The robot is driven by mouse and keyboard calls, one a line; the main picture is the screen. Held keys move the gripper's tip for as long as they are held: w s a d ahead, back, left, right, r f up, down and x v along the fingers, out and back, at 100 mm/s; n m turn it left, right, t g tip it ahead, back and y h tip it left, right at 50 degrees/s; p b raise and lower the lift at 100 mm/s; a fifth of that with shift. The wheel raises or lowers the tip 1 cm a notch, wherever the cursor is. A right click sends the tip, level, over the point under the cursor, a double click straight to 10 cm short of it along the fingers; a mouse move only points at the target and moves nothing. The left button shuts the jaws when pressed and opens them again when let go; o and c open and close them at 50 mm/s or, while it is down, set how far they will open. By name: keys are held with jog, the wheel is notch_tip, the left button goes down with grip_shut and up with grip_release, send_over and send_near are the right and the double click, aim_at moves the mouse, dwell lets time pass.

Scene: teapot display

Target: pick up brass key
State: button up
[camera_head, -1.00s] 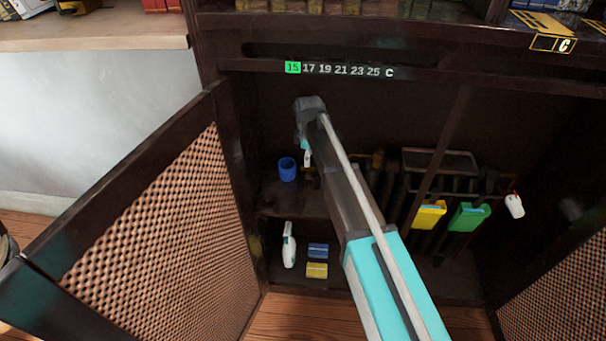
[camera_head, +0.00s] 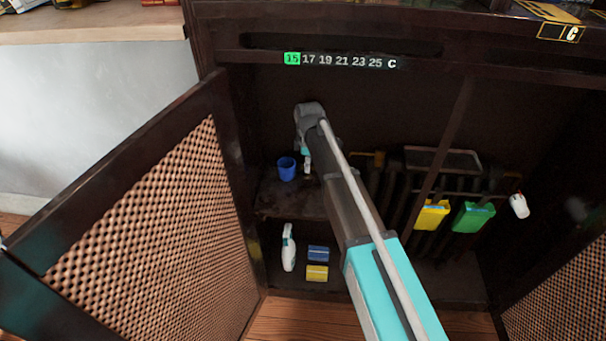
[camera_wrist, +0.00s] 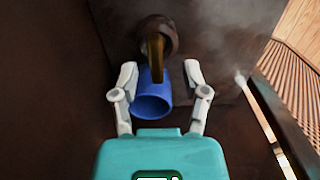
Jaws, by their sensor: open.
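My gripper (camera_wrist: 160,76) is open, its two pale fingers spread on either side of a blue cup (camera_wrist: 152,98) in the wrist view. I cannot tell how far the cup is from the fingers. In the head view the blue cup (camera_head: 287,169) stands on the cabinet's upper shelf, just left of my gripper (camera_head: 307,160). A brass-coloured bar (camera_wrist: 157,58) runs from a round brown part down behind or into the cup; I cannot tell whether it is the brass key. No key is clearly recognisable in either view.
The lower shelf holds a white spray bottle (camera_head: 288,247), a blue sponge (camera_head: 318,253) and a yellow sponge (camera_head: 317,272). Yellow (camera_head: 431,215) and green (camera_head: 473,217) containers hang on a dark radiator at the right. The open lattice door (camera_head: 150,240) stands at the left.

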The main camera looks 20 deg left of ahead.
jog(key=shift+f+b, duration=0.8)
jog(key=shift+f, duration=0.35)
grip_shut()
